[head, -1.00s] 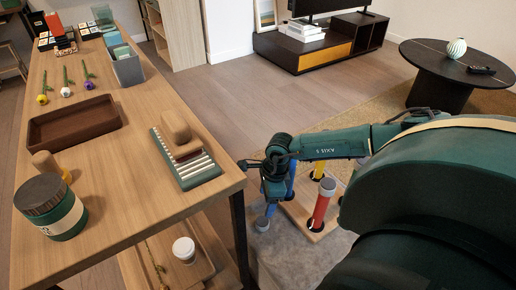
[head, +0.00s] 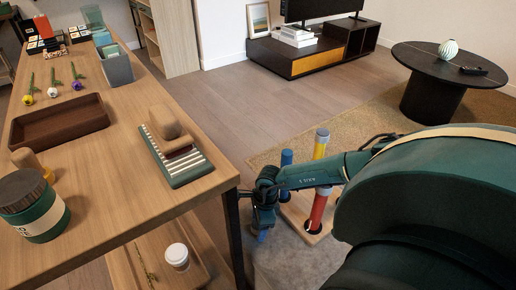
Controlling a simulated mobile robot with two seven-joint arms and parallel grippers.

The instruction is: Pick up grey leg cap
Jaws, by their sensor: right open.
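A wooden board (head: 297,218) lies low on the rug with coloured upright legs on it. The red leg (head: 317,212) has a blue-grey cap (head: 323,190) at its top, partly hidden by my right arm. The yellow leg (head: 319,150) behind it also has a grey-blue cap (head: 322,133). A blue leg (head: 286,160) stands to the left of it. My right gripper (head: 262,222) points down beside the board's left side, open. A small blue-grey piece (head: 262,236) shows at its fingertips; I cannot tell whether they touch it. My left gripper is out of view.
The wooden table (head: 115,140) at left, with a tray (head: 58,124), jar (head: 35,205) and brush-like block (head: 175,150), has its corner close to my right gripper. A white-lidded cup (head: 177,256) stands on its lower shelf. A round dark table (head: 450,60) stands back right.

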